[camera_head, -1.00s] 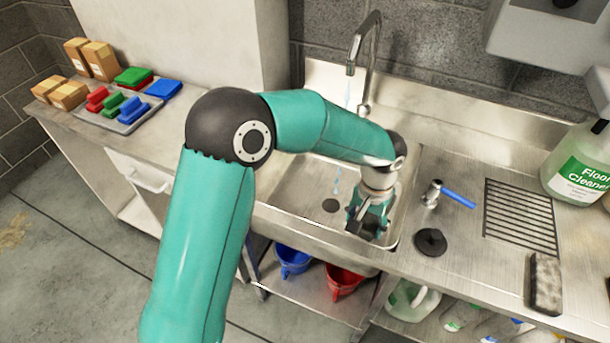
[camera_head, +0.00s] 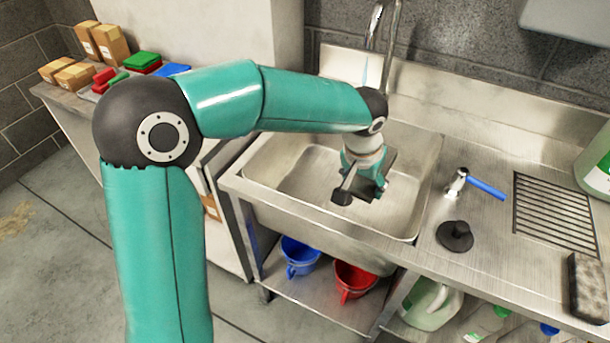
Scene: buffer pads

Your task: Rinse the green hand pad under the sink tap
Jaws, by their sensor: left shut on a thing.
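My left arm reaches in from the left, and its gripper (camera_head: 361,191) is pointed down over the steel sink basin (camera_head: 297,184). The gripper is shut on the green hand pad, which is mostly hidden by the fingers and wrist; only small dark and green parts show there, and its outline is unclear. The tap (camera_head: 375,28) rises behind the basin, partly cut off at the top. A thin bluish water streak shows under its spout, and my forearm hides where it falls. My right gripper is not in view.
A spray head with blue handle (camera_head: 484,189), a black plug (camera_head: 455,236) and a dark sponge block (camera_head: 588,287) lie on the drainboard. Blue (camera_head: 299,255) and red (camera_head: 354,279) buckets stand below. Boxes (camera_head: 110,42) and coloured pads (camera_head: 142,63) are at upper left.

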